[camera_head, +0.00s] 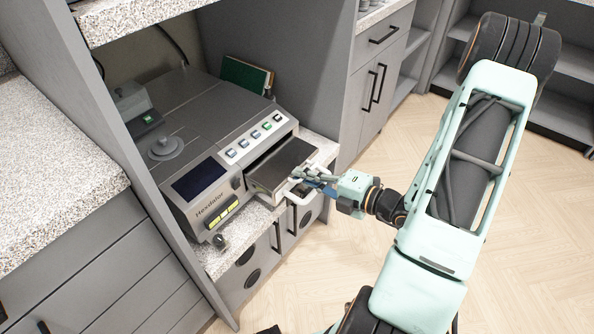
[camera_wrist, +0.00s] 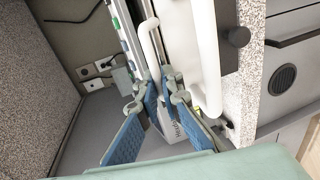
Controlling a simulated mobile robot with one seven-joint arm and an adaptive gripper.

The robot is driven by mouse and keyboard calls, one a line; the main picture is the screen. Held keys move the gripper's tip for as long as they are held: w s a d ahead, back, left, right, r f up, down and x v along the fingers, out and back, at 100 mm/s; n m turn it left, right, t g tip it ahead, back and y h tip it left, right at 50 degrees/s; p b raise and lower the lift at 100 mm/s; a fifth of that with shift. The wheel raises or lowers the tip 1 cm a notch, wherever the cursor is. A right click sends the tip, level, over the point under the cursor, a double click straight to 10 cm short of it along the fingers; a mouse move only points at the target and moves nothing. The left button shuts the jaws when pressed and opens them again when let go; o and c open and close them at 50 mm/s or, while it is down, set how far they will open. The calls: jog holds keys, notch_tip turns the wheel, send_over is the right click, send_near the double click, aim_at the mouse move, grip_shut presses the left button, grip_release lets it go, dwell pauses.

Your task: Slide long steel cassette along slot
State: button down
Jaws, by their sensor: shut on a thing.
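The long steel cassette (camera_head: 281,164), with a dark top and a pale metal edge, sticks partly out of the slot in the front of the grey autoclave (camera_head: 190,112). Its inner end is hidden inside the machine. My gripper (camera_head: 302,178) is at the cassette's outer end, by the white handle there. The exact contact is hidden between the fingers.
The autoclave has a dark display (camera_head: 198,179) and coloured buttons. It stands in a bay with a grey side wall close on the right. The speckled counter (camera_head: 50,160) is at left, and open wooden floor (camera_head: 530,240) is at right.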

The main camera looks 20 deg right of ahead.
jog(key=f+p+v, duration=0.2)
jog(key=v, duration=0.8)
jog(key=s+f+p+v, duration=0.1)
jog(key=f+v, duration=0.1)
jog(key=v, duration=0.8)
jog(key=shift+s+p, duration=0.15)
jog(key=shift+p, duration=0.25)
dwell(0.7)
jog(key=shift+a, duration=0.1)
jog(key=c, duration=2)
grip_release()
jog(key=shift+c, duration=0.2)
jog(key=shift+s, duration=0.1)
jog(key=v, duration=1.2)
